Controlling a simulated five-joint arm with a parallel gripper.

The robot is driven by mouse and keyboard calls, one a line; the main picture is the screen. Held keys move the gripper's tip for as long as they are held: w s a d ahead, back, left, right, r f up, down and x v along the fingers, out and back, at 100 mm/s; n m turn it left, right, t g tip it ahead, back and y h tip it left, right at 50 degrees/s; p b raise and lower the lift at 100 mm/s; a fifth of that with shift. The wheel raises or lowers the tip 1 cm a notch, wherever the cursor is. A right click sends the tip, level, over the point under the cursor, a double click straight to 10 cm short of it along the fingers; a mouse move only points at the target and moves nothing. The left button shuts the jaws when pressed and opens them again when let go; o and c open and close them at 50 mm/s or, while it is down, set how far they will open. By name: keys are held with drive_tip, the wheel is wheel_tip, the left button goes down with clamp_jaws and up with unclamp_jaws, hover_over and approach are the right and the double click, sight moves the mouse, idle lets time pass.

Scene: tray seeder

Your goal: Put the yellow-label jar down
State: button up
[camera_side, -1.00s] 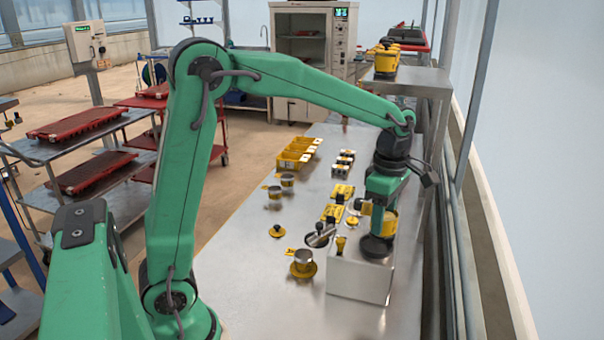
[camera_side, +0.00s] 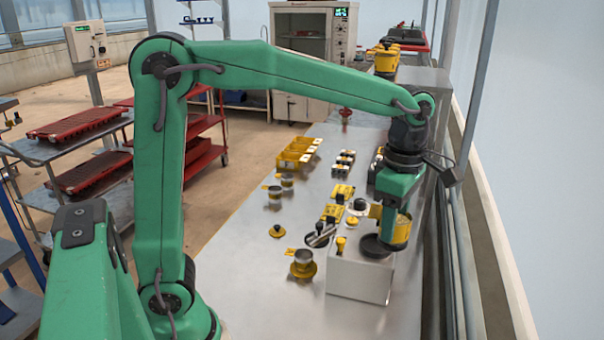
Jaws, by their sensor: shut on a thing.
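The yellow-label jar (camera_side: 400,234) hangs upright from my gripper (camera_side: 393,213), which is shut on it. The gripper points down and hides part of the jar's top. In the side view the jar overlaps the right part of a round black plate (camera_side: 374,246) on top of a pale metal box (camera_side: 360,278). I cannot tell whether the jar's base touches anything.
Left of the box are a metal cup on a yellow base (camera_side: 303,264) and several small yellow-based pieces. The table's front left is clear.

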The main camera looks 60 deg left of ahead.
drive_tip(key=shift+a, duration=0.1)
drive_tip(key=shift+w+a+f+n, duration=0.1)
drive_tip(key=shift+a+f+n, duration=0.15)
drive_tip(key=shift+a, duration=0.3)
drive_tip(key=s+a+f+n, duration=0.2)
drive_tip(key=a+f+n, duration=0.15)
drive_tip(key=a, duration=0.55)
drive_tip(key=s+a+f+n, duration=0.2)
drive_tip(key=a+n, duration=0.3)
drive_tip(key=a, duration=0.4)
drive_tip(key=s+a+f+n, duration=0.3)
drive_tip(key=s+a+f, duration=0.1)
drive_tip(key=a, duration=0.3)
drive_tip(key=s+a+f+n, duration=0.3)
drive_tip(key=s+a+f, duration=0.1)
drive_tip(key=s+a, duration=0.3)
drive_tip(key=s+a+f+n, duration=0.3)
drive_tip(key=s+a, duration=0.3)
drive_tip(key=a, duration=0.2)
drive_tip(key=shift+f, duration=0.85)
drive_tip(key=shift+f, duration=0.1)
drive_tip(key=shift+f, duration=1.95)
